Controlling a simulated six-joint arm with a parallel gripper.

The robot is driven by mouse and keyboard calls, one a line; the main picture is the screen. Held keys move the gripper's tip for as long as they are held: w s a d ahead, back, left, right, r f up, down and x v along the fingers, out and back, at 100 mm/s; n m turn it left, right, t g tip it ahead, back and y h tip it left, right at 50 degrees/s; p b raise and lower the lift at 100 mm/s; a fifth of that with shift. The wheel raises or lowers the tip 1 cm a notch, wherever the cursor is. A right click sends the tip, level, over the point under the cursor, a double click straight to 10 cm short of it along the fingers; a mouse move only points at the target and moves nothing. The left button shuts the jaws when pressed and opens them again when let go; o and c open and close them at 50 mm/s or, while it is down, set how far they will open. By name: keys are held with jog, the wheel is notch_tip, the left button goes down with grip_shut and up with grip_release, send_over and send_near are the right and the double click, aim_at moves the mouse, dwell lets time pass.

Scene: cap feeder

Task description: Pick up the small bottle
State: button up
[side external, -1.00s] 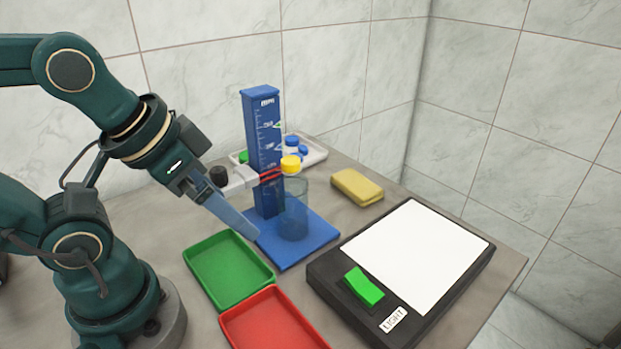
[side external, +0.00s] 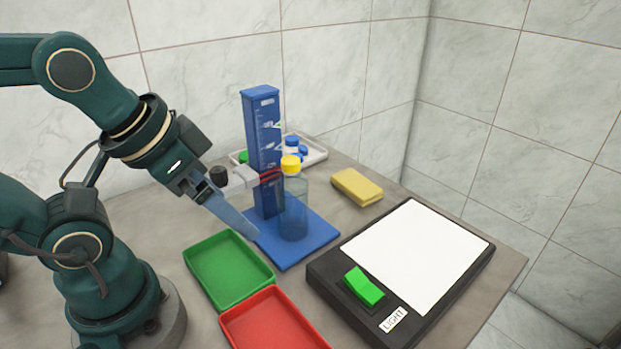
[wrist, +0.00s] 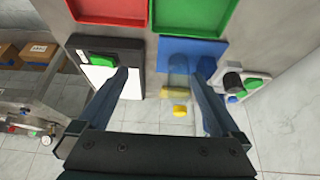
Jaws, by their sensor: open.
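The small bottle (side external: 294,215) is clear with a yellow cap (side external: 290,163) and stands upright on the blue base (side external: 318,240) of a blue stand. In the wrist view, its yellow cap (wrist: 180,111) shows between my fingers, closer to the right one; the clear body is faint. My gripper (side external: 250,232) is open and empty, to the left of the bottle and apart from it, pointing down and right. In the wrist view, both fingers of my gripper (wrist: 160,76) are spread wide.
The blue column (side external: 262,130) stands behind the bottle, with a grey red-tipped clamp near its neck. Green (side external: 228,268) and red trays (side external: 270,322) lie in front. A light box (side external: 415,255) is at right, a yellow sponge (side external: 357,187) behind, and a white tray (side external: 316,153) with caps at back.

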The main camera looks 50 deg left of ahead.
dwell(0.7)
jog(key=n+g+y, duration=0.1)
jog(key=n+g, duration=0.1)
jog(key=n, duration=0.5)
send_near(290, 163)
notch_tip(290, 163, down, 5)
jog(key=s+d, duration=0.2)
jog(key=s, duration=0.1)
jog(key=shift+n+g, duration=0.6)
jog(key=shift+n, duration=0.3)
jog(key=w, duration=0.1)
jog(key=w+a+f, duration=0.1)
jog(key=w, duration=0.1)
jog(key=w+a+f, duration=0.1)
jog(key=w, duration=0.1)
jog(key=shift+a+f, duration=0.15)
jog(key=shift+f, duration=0.05)
jog(key=f, duration=0.1)
jog(key=w+f, duration=0.1)
jog(key=f+g, duration=0.1)
jog(key=shift+w+a, duration=0.15)
jog(key=shift+a, duration=0.2)
jog(key=shift+w+a+f, duration=0.1)
jog(key=shift+a+f, duration=0.05)
jog(key=shift+f, duration=1.2)
jog(key=shift+w+a+f, duration=0.15)
jog(key=shift+f, duration=1.25)
jog(key=shift+c, duration=0.3)
grip_shut()
